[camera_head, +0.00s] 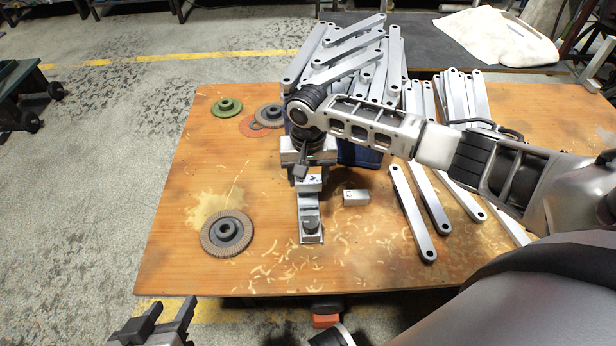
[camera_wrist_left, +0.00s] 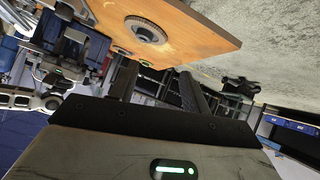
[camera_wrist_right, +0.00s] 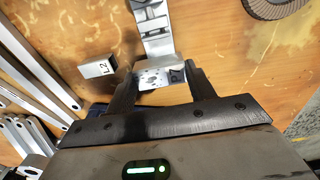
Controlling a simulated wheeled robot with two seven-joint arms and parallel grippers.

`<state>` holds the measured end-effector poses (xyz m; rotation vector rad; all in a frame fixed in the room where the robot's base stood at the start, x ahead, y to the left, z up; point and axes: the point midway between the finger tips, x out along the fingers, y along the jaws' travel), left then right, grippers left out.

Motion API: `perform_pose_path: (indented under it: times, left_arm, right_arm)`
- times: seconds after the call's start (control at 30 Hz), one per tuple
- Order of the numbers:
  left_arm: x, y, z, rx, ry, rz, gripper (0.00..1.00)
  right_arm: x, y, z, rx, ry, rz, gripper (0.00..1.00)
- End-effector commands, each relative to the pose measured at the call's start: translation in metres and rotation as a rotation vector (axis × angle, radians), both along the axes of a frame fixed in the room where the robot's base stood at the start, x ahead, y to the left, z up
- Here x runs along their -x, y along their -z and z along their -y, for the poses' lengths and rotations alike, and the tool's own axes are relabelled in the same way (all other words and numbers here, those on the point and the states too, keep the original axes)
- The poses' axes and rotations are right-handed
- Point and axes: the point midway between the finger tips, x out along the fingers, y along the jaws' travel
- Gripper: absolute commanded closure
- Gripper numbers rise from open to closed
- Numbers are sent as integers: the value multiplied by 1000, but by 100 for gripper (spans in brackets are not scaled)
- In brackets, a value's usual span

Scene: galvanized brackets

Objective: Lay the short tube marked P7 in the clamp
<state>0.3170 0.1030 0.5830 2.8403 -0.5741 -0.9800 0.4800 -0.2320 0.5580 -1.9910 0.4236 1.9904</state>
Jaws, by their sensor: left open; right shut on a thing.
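A short silver tube (camera_head: 355,197) lies on the wooden table right of the clamp (camera_head: 311,222). Its dark mark shows in the right wrist view (camera_wrist_right: 98,67), turned and too small to read surely. The metal clamp also shows in the right wrist view (camera_wrist_right: 155,25). My right gripper (camera_head: 307,180) is over the clamp's far end, shut on a short silver piece (camera_wrist_right: 162,76) with dark spots on its face. I cannot tell whether this piece touches the clamp or bears P7. My left gripper (camera_head: 172,312) is open and empty off the table's near left edge.
Long silver bars (camera_head: 345,50) are piled at the back, with several more bars (camera_head: 412,215) at the right. A grinding disc (camera_head: 227,232) lies left of the clamp; green (camera_head: 227,105) and orange discs lie behind. The table's left part is mostly free.

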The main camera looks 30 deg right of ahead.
Motion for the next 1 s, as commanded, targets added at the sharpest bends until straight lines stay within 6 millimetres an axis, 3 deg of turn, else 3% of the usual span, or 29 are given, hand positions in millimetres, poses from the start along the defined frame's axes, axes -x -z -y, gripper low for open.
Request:
perform_pose_path:
  times: [0.13, 0.47, 1.0]
  left_arm:
    - [-3, 14, 4, 9, 11, 5, 53]
    - [-6, -10, 13, 71, 20, 152, 53]
    - [-7, -17, 15, 88, 21, 188, 53]
  right_arm:
    - [0, 13, 0, 2, -1, 1, 70]
    - [0, 32, 0, -1, 0, 1, 70]
    - [0, 54, 0, -1, 0, 0, 70]
